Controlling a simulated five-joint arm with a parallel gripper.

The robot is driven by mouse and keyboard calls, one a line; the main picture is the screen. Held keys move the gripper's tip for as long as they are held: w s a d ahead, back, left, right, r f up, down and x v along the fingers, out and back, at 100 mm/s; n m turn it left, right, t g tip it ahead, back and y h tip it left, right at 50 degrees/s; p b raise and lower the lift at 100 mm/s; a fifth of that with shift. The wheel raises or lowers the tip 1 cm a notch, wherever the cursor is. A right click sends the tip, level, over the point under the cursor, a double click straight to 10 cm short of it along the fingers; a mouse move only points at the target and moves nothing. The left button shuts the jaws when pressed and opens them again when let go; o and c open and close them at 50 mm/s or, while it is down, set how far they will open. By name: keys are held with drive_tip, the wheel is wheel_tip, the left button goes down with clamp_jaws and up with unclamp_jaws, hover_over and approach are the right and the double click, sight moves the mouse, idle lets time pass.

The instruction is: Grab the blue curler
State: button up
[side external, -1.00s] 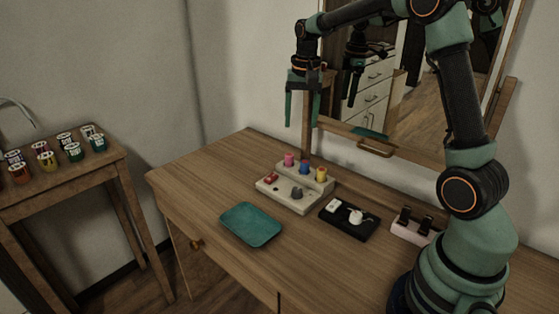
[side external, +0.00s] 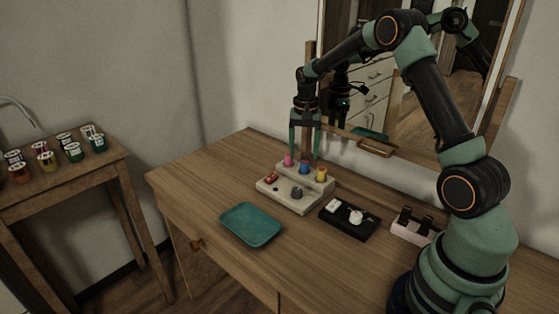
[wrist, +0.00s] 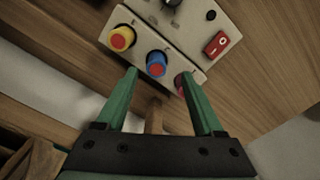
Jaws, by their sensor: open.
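The blue curler (side external: 304,167) stands upright between a pink curler (side external: 288,160) and a yellow curler (side external: 321,174) on the raised back part of a beige holder (side external: 309,208). My gripper (side external: 304,158) points down, open and empty, just above the curlers. In the wrist view the blue curler (wrist: 156,64), with a red top, lies ahead of the gap between the two green fingers (wrist: 164,72). The yellow curler (wrist: 122,38) is left of it. The pink curler (wrist: 181,82) is partly hidden by the right finger.
The holder also carries a red switch (wrist: 216,45) and a dark knob (side external: 297,193). A teal tray (side external: 251,224) lies in front, and a black tray (side external: 348,222) with white items lies to the right. A mirror (side external: 385,90) stands behind. The left tabletop is clear.

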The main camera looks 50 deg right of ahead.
sight(305, 162)
drive_tip(key=f, duration=0.4)
drive_tip(key=shift+s+d+f, duration=0.1)
drive_tip(key=shift+s+f, duration=0.1)
drive_tip(key=shift+s, duration=0.05)
clamp_jaws()
drive_tip(key=shift+r, duration=0.1)
